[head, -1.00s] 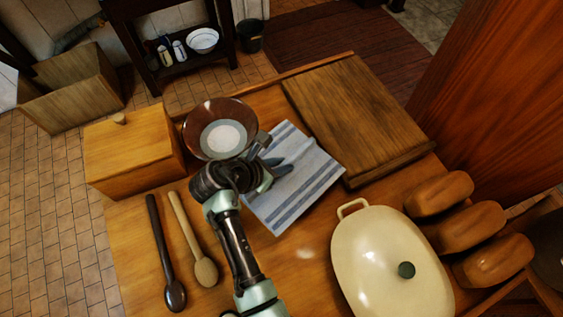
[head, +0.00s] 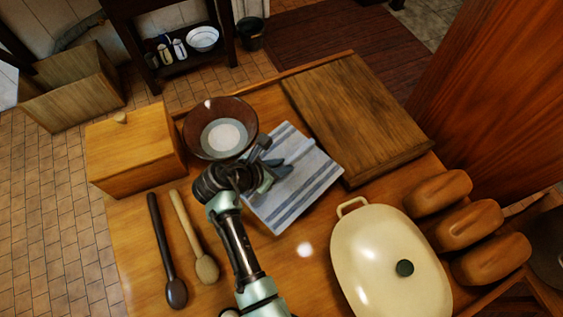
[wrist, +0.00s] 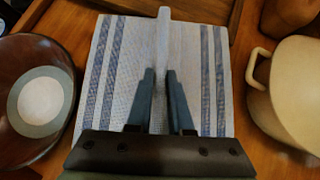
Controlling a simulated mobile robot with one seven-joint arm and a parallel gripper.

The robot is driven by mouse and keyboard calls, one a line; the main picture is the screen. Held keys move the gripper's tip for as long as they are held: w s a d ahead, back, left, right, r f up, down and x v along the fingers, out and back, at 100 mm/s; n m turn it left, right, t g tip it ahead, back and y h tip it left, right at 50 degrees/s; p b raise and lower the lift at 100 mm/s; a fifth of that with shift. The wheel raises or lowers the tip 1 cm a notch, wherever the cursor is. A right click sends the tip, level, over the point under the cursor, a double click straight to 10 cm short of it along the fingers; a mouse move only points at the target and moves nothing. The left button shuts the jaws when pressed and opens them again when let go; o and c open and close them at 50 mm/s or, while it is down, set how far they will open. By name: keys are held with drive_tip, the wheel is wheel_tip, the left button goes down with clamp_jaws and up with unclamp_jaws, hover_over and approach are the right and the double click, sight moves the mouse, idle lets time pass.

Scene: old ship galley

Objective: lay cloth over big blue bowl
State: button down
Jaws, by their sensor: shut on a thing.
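A white cloth with blue stripes (head: 307,185) lies on the wooden table, and it also shows in the wrist view (wrist: 104,70). A raised fold runs along its middle. My gripper (head: 279,167) is over the cloth, its fingers pointing down at it; in the wrist view the fingers (wrist: 160,78) are on either side of the fold, shut on it. A large bowl (head: 207,147), brown with a pale blue-grey ring and white centre inside, stands left of the cloth, uncovered. It is at the left edge of the wrist view (wrist: 62,65).
A wooden board (head: 350,110) lies behind the cloth. A cream lidded pot (head: 375,255) and several brown loaves (head: 468,222) are at the right. A wooden box (head: 135,150) and two spoons (head: 167,250) are at the left. Bare table lies between spoons and pot.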

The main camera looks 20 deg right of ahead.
drive_tip(key=c, duration=0.7)
unclamp_jaws()
drive_tip(key=shift+c, duration=0.2)
wheel_tip(320, 180, up, 8)
drive_tip(key=p, duration=0.9)
drive_tip(key=shift+w, duration=0.1)
